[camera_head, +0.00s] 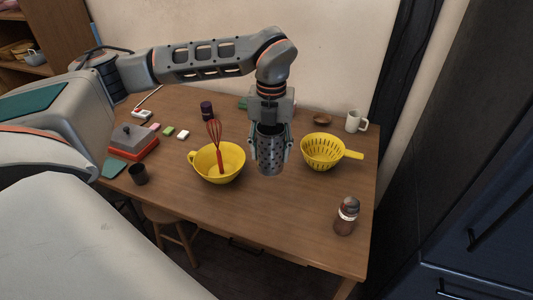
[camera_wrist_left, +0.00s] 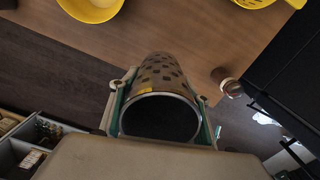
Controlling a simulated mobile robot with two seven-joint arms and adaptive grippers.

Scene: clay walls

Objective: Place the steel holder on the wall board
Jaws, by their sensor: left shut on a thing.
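The steel holder (camera_head: 270,155) is a grey perforated cylinder. My left gripper (camera_head: 270,145) is shut on it, a finger on either side, and holds it upright in the air above the table, between the yellow bowl and the yellow colander. In the left wrist view the holder (camera_wrist_left: 160,100) shows its round open rim and dark inside, with the gripper fingers (camera_wrist_left: 160,112) at its sides. No wall board can be made out in either view. My right gripper is not in view.
The wooden table (camera_head: 280,220) carries a yellow bowl (camera_head: 232,170) with a red whisk (camera_head: 217,145), a yellow colander (camera_head: 322,150), a white mug (camera_head: 356,121), a brown bottle (camera_head: 346,216), a dark cup (camera_head: 138,174) and a red-grey box (camera_head: 134,142). The table's front middle is clear.

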